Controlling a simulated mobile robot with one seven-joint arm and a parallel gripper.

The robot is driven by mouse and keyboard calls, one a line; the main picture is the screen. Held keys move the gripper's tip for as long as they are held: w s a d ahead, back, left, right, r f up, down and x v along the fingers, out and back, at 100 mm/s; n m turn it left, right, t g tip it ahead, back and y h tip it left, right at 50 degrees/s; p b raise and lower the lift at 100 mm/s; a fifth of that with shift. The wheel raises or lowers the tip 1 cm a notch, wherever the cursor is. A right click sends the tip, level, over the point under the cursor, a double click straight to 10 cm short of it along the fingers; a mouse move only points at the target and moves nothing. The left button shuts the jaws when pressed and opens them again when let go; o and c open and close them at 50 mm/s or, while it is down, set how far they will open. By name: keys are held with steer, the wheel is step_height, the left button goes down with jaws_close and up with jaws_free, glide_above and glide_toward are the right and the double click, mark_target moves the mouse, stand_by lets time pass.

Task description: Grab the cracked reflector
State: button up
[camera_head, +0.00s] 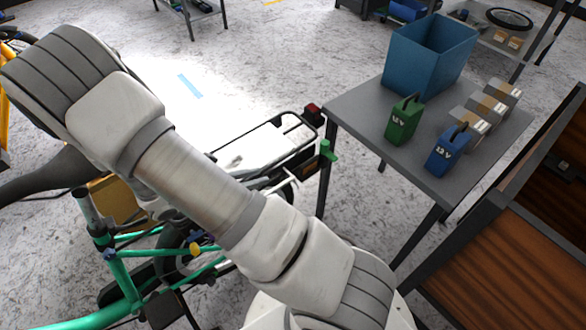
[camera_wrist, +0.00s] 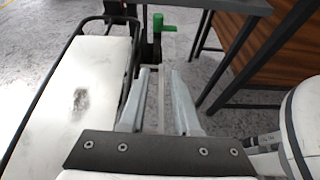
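A small red reflector (camera_head: 313,110) in a dark housing sits at the rear end of the bike's rack (camera_head: 286,119) in the head view. I cannot make out a crack at this size. In the wrist view, a dark housing (camera_wrist: 119,8) shows at the top edge, at the end of the rack; its red face cannot be seen there. My gripper (camera_wrist: 160,74) is open and empty in the wrist view, to the right of the white rack pad (camera_wrist: 75,100) and short of the green clamp handle (camera_wrist: 163,26). In the head view my arm mostly hides the gripper.
A grey table (camera_head: 350,105) stands right of the rack, close to its end. It carries a blue bin (camera_head: 428,58), a green battery (camera_head: 403,122), a blue battery (camera_head: 446,152) and several boxes (camera_head: 502,92). A brown wooden cargo box (camera_head: 500,265) is at lower right. A green frame (camera_head: 120,285) is lower left.

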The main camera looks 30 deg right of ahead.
steer(key=b, duration=0.5)
glide_toward(308, 162)
steer(key=shift+n, duration=0.3)
steer(key=x, duration=0.7)
steer(key=shift+s+d+f, duration=0.1)
steer(key=shift+d+f, duration=0.1)
steer(key=shift+d, duration=0.15)
jaws_close()
